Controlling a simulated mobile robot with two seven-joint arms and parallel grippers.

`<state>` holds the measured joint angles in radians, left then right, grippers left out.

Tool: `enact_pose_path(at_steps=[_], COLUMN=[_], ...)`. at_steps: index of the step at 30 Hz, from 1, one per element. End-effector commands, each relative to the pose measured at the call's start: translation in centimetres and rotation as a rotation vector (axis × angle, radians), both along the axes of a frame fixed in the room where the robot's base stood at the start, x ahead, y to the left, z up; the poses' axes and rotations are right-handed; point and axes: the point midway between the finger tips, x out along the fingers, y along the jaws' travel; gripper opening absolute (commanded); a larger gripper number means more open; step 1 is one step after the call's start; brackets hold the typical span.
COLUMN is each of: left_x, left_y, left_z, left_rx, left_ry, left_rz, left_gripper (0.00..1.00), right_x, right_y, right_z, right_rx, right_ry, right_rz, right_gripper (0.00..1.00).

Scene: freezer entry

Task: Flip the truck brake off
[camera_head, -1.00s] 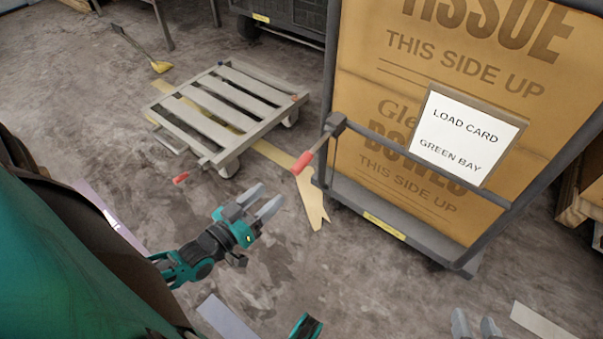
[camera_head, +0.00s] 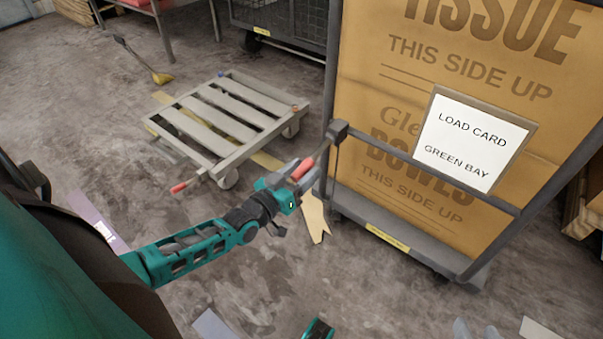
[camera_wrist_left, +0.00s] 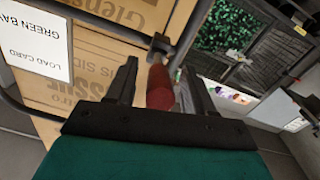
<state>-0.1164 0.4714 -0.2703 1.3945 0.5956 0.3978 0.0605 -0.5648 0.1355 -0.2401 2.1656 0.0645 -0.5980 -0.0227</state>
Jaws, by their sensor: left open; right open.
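The truck (camera_head: 405,240) is a grey-framed cart loaded with tall brown boxes, on the right in the head view. Its brake lever has a red grip (camera_head: 303,169) and slants down to the left from the near-left corner post. My left gripper (camera_head: 292,176) is open at this red grip. In the left wrist view the red grip (camera_wrist_left: 160,88) lies between the two spread fingers (camera_wrist_left: 158,85), with gaps visible beside it. The fingers partly hide the grip in the head view.
A low slatted dolly (camera_head: 225,118) with its own red-tipped handle (camera_head: 180,187) stands left of the truck. A yellow broom (camera_head: 161,78) lies farther back. The floor in front is mostly clear.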

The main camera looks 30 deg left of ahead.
Motion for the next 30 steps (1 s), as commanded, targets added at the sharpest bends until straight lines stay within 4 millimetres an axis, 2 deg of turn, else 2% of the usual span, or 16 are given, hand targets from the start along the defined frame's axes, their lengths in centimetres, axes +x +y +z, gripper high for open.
enact_pose_path(at_steps=[5,21,30], left_x=[-0.02,-0.06,-0.07], left_y=[-0.02,-0.02,-0.01], left_z=[-0.01,-0.02,-0.05], left_rx=[-0.001,-0.001,-0.001], left_ry=[0.001,0.001,0.001], left_rz=[0.000,0.000,0.000], left_gripper=[0.52,0.00,0.00], right_x=[0.05,-0.15,-0.40], right_y=[-0.03,-0.28,-0.29], right_z=[0.04,-0.25,-0.47], right_rx=[0.000,-0.003,-0.003], right_ry=[-0.001,0.004,0.011], right_rz=[-0.001,-0.006,-0.005], right_gripper=[0.43,0.43,0.43])
